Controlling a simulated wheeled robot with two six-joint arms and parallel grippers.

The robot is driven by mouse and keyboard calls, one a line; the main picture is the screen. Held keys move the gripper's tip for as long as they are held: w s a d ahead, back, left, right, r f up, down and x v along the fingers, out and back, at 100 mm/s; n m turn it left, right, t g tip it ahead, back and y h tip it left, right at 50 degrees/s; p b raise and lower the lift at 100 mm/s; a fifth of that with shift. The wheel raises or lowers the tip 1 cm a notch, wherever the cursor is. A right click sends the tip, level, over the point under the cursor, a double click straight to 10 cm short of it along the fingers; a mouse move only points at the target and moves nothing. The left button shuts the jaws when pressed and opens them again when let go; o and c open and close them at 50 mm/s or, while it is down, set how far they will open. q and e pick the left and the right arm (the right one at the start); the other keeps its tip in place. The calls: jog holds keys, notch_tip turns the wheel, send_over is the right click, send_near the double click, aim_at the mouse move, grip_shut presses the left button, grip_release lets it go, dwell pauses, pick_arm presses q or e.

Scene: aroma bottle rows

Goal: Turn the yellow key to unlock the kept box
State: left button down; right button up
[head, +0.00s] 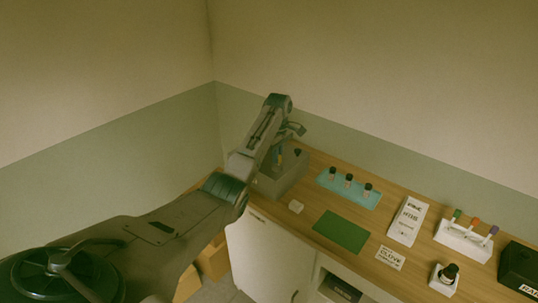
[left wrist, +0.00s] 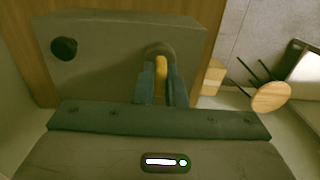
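The kept box is a grey box (head: 290,179) at the far left end of the wooden counter in the head view. It fills the upper part of the left wrist view (left wrist: 110,55), with a round black knob (left wrist: 64,49) on its face. The yellow key (left wrist: 161,72) stands out from a round fitting on that face. My left gripper (left wrist: 161,88) has one finger on each side of the key, with no clear gap, and looks shut on it. In the head view the left gripper (head: 277,158) is over the box, partly hidden by its arm. My right gripper is not in view.
A teal mat (head: 330,184) holds three small bottles. A wall stands behind the counter.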

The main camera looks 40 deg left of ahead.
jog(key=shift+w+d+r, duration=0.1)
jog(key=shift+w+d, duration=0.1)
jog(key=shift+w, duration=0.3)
pick_arm(q)
jog(key=shift+r+m, duration=0.1)
jog(key=shift+m, duration=0.5)
jog(key=m, duration=0.2)
jog(key=shift+m, duration=0.3)
jog(key=m, duration=1.3)
jog(key=shift+m, duration=0.4)
jog(key=c, duration=1.9)
grip_release()
jog(key=shift+c, duration=0.2)
jog(key=o, duration=0.5)
jog(key=shift+c, duration=0.2)
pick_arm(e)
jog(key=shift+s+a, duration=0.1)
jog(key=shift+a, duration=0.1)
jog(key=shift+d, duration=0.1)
